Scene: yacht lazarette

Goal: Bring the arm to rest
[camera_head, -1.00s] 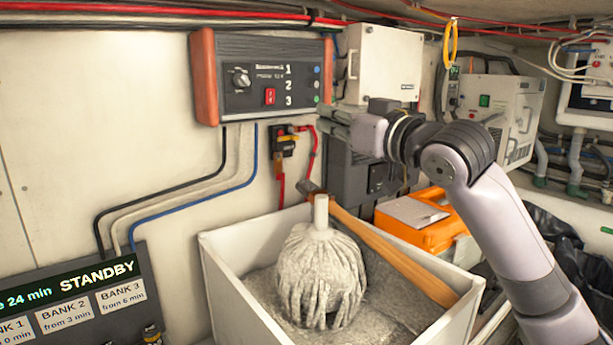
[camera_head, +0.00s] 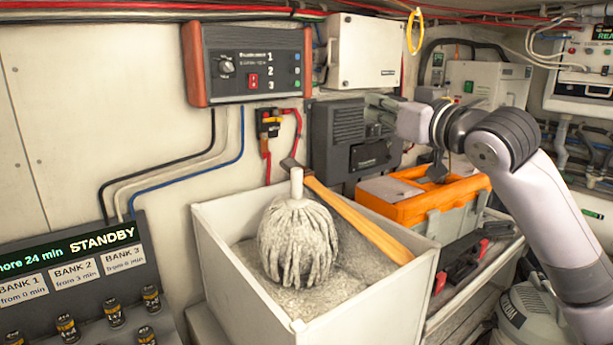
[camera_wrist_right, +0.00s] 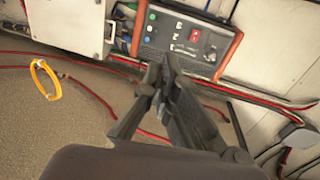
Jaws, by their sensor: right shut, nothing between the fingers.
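My right arm (camera_head: 535,185) comes in from the right in the head view. Its gripper (camera_head: 372,108) points left in front of the dark grey vented box and touches nothing that I can see. In the right wrist view the gripper's dark fingers (camera_wrist_right: 168,75) are together and empty. Beyond them is the control panel (camera_wrist_right: 185,38) with its red switch and orange-red ends. The same panel (camera_head: 258,95) shows on the wall in the head view, left of the gripper. My left gripper is not in view.
A white bin (camera_head: 370,318) holds a mop head (camera_head: 298,240) and a wooden-handled tool (camera_head: 360,225). An orange toolbox (camera_head: 425,195) stands below my right forearm. A white cabinet (camera_head: 362,52) hangs above the vented box (camera_head: 335,140). A yellow loop (camera_head: 415,32) hangs from the ceiling.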

